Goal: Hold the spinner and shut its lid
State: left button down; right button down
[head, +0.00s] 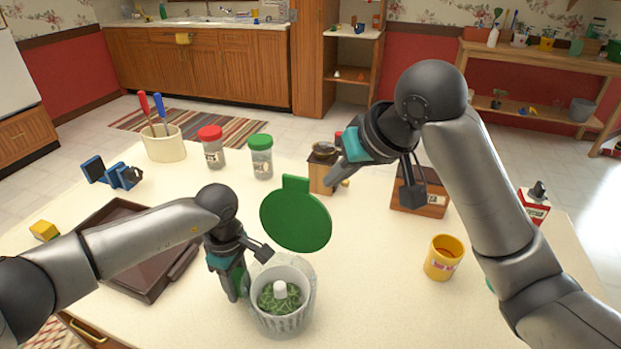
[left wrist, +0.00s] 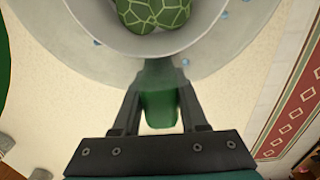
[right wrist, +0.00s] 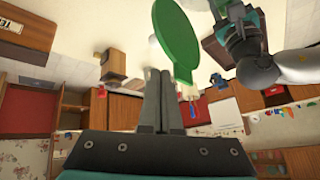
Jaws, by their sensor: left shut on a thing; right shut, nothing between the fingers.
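The spinner (head: 283,318) is a clear bowl with a pale basket, green leafy contents and a white centre post. Its round green lid (head: 296,222) stands raised and open at the far side of the bowl. My left gripper (head: 238,278) is shut on the spinner's green handle (left wrist: 160,108), at the bowl's left side. My right gripper (head: 335,172) is shut and empty, above and beyond the lid at its right. In the right wrist view the lid (right wrist: 174,40) shows just past the shut fingertips (right wrist: 161,75); a gap between them is hard to judge.
A dark brown tray (head: 118,282) lies left of the spinner. A yellow mug (head: 443,258) stands to the right. Red-lidded (head: 212,150) and green-lidded (head: 260,160) jars, a utensil crock (head: 165,146) and wooden boxes (head: 420,195) stand behind.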

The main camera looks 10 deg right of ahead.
jog(key=w+d+f+m+g+y, duration=0.2)
jog(key=w+d+f+g+y, duration=0.1)
jog(key=f, duration=0.1)
jog(key=m+y, duration=0.4)
jog(key=y, duration=0.7)
send_over(295, 216)
jog(key=w+d, duration=0.3)
jog(key=d, duration=0.1)
jog(key=shift+s+a+r, duration=0.2)
dwell(0.4)
